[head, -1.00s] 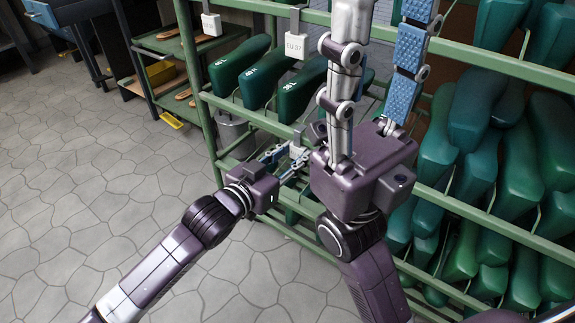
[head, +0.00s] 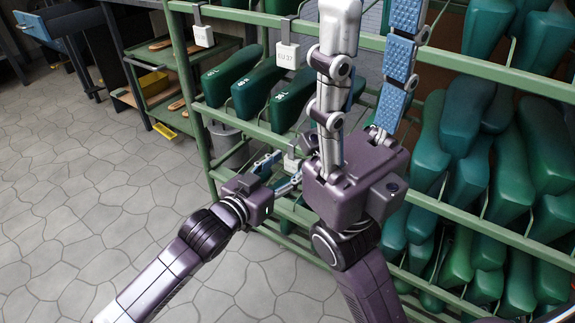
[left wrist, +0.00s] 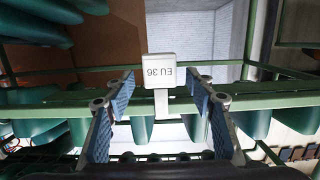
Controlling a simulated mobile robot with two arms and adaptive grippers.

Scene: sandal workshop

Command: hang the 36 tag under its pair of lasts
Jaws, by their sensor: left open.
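An EU 37 tag (head: 288,56) and another white tag (head: 204,36) hang on the upper rail. Many green lasts (head: 465,115) fill the rack at right. A side shelf (head: 165,55) and yellow tray (head: 164,131) stand at left. The stone floor (head: 90,190) is open.

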